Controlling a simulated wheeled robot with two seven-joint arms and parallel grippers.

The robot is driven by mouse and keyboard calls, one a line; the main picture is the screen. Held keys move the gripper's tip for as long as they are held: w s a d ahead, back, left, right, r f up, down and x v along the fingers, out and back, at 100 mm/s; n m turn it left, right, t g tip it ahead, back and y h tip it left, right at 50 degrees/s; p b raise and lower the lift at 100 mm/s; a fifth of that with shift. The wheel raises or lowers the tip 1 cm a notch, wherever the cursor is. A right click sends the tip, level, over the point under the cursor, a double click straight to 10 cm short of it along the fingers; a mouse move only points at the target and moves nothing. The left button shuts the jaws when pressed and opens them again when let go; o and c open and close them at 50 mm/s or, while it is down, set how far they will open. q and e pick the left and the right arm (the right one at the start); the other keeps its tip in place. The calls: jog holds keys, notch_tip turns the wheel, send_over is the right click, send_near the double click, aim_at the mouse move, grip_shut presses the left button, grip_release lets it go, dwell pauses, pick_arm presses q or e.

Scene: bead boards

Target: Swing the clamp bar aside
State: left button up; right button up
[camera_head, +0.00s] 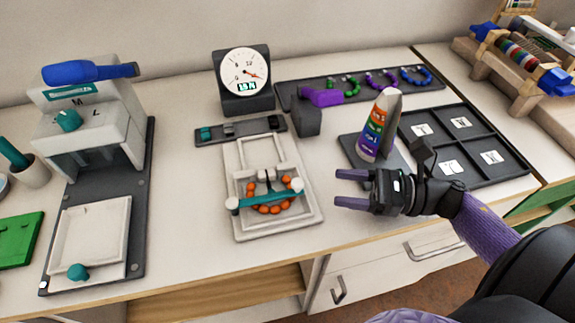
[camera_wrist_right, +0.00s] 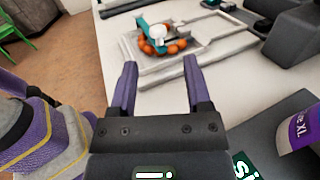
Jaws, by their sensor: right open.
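The teal clamp bar (camera_head: 258,200) lies across a ring of orange beads (camera_head: 268,209) on a white board (camera_head: 243,222). It has a white knob at each end and runs from left to right in the head view. In the right wrist view the bar (camera_wrist_right: 143,25) and the orange beads (camera_wrist_right: 148,46) show ahead of the fingers. My right gripper (camera_head: 343,188) is open and empty, to the right of the board and apart from the bar. It also shows in the wrist view (camera_wrist_right: 160,88). My left gripper is not in view.
A dark sectioned tray (camera_head: 470,143) lies at the right. A dial gauge (camera_head: 244,78) stands behind the board. A white press (camera_head: 88,125) is at the left. Table between board and press is clear.

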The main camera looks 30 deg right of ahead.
aim_at(298, 182)
jog(key=x, duration=0.8)
jog(key=shift+a+b, duration=0.3)
jog(key=shift+b, duration=0.05)
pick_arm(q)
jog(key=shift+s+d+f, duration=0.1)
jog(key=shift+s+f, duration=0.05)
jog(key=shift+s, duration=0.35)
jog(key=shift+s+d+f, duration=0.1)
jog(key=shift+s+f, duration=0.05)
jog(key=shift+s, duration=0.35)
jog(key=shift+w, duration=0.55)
pick_arm(e)
grip_shut()
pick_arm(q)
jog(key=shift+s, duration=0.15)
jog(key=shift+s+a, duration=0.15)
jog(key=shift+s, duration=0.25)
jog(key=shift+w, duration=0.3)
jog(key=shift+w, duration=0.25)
